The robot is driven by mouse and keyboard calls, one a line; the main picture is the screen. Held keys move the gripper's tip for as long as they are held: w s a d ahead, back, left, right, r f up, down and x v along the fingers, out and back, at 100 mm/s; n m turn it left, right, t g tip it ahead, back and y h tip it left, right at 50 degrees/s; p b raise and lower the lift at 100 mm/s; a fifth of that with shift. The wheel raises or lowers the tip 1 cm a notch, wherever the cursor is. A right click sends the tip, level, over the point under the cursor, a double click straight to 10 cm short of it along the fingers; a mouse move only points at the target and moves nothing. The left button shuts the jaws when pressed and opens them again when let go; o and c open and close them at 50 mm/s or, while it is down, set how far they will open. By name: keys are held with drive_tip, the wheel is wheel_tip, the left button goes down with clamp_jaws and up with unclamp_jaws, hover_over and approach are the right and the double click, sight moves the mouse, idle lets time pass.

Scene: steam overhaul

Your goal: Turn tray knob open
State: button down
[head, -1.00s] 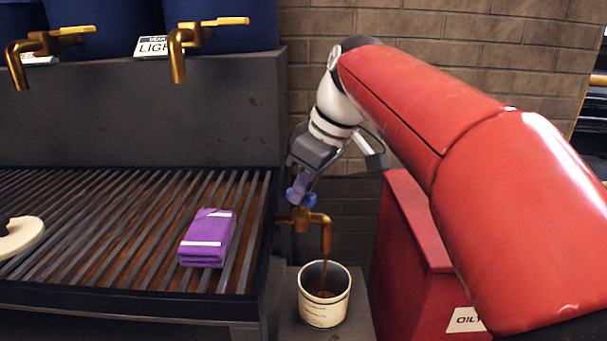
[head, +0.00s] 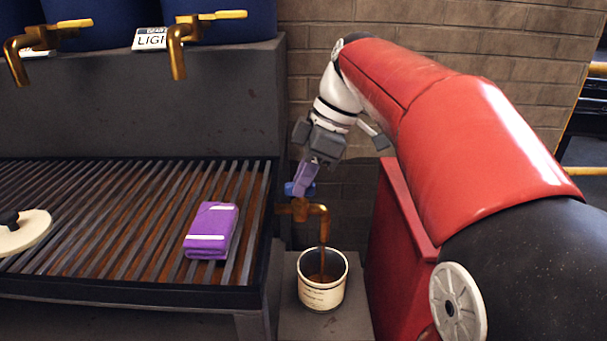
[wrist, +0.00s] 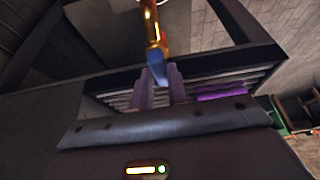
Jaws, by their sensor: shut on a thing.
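The tray knob (head: 294,189) is blue and sits on top of a brass tap (head: 316,211) at the right end of the slatted tray (head: 140,296). My gripper (head: 300,186) reaches down to the knob from above, its purple fingers shut on it. In the wrist view the blue knob (wrist: 158,78) lies at the fingertips (wrist: 160,84), with the brass tap (wrist: 153,28) beyond. Brown liquid runs from the spout into a white can (head: 321,297) below. The fingers hide part of the knob.
A folded purple cloth (head: 210,230) and a pale round lid (head: 25,232) lie on the slats. A red bin (head: 400,225) stands right of the can. Two brass taps (head: 178,45) (head: 17,60) hang from blue drums at the back left.

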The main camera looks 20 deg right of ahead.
idle(0.3)
drive_tip(key=c, duration=1.4)
unclamp_jaws()
drive_tip(key=shift+o, duration=0.2)
drive_tip(key=p+v, duration=0.1)
drive_tip(key=v, duration=0.6)
drive_tip(key=shift+d+r+p, duration=0.2)
drive_tip(key=shift+r+p, duration=0.15)
drive_tip(key=shift+s, duration=0.1)
